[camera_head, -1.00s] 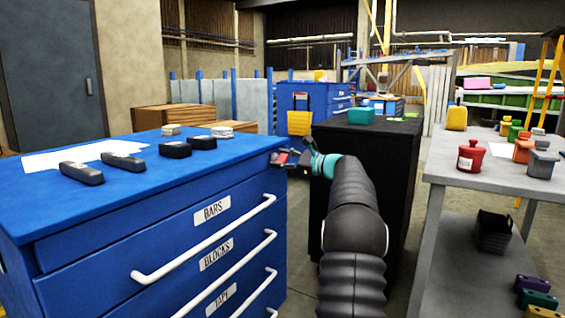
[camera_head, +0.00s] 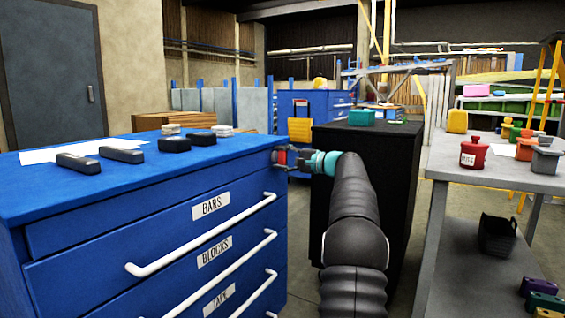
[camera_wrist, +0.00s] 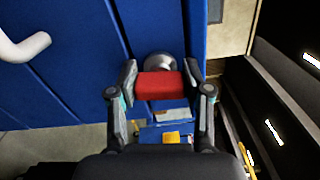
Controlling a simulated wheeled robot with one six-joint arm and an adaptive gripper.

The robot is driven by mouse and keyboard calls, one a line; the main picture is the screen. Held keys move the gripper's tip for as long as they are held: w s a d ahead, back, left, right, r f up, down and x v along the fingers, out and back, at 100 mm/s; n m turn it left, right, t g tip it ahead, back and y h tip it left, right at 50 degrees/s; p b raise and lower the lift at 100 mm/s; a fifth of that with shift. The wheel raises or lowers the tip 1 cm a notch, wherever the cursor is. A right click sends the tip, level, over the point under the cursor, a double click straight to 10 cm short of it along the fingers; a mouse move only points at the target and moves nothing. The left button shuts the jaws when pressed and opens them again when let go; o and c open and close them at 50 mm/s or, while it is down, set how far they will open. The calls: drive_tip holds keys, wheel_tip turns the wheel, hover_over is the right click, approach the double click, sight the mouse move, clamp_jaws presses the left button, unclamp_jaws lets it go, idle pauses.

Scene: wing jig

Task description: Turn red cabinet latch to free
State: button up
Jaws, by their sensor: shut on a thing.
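The red latch (camera_wrist: 160,85) sits on a round grey hub on the side of the blue drawer cabinet (camera_head: 120,235). In the wrist view it lies level between the two fingers of my gripper (camera_wrist: 162,88), which is shut on it. In the head view my gripper (camera_head: 290,158) is at the cabinet's upper right corner, and the red latch (camera_head: 281,157) shows small at the fingertips. The hub is partly hidden behind the latch.
Dark bars (camera_head: 122,154) and a white sheet (camera_head: 60,150) lie on the cabinet top. White drawer handles (camera_head: 205,238) stick out in front. A black cabinet (camera_head: 395,155) stands close behind my arm. A grey table (camera_head: 495,175) with a red canister (camera_head: 473,153) is at right.

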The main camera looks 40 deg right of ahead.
drive_tip(key=shift+n, duration=0.8)
drive_tip(key=o, duration=1.2)
drive_tip(key=shift+c, duration=0.2)
drive_tip(key=v, duration=1.2)
drive_tip(key=shift+d+f, duration=0.1)
drive_tip(key=shift+f, duration=0.05)
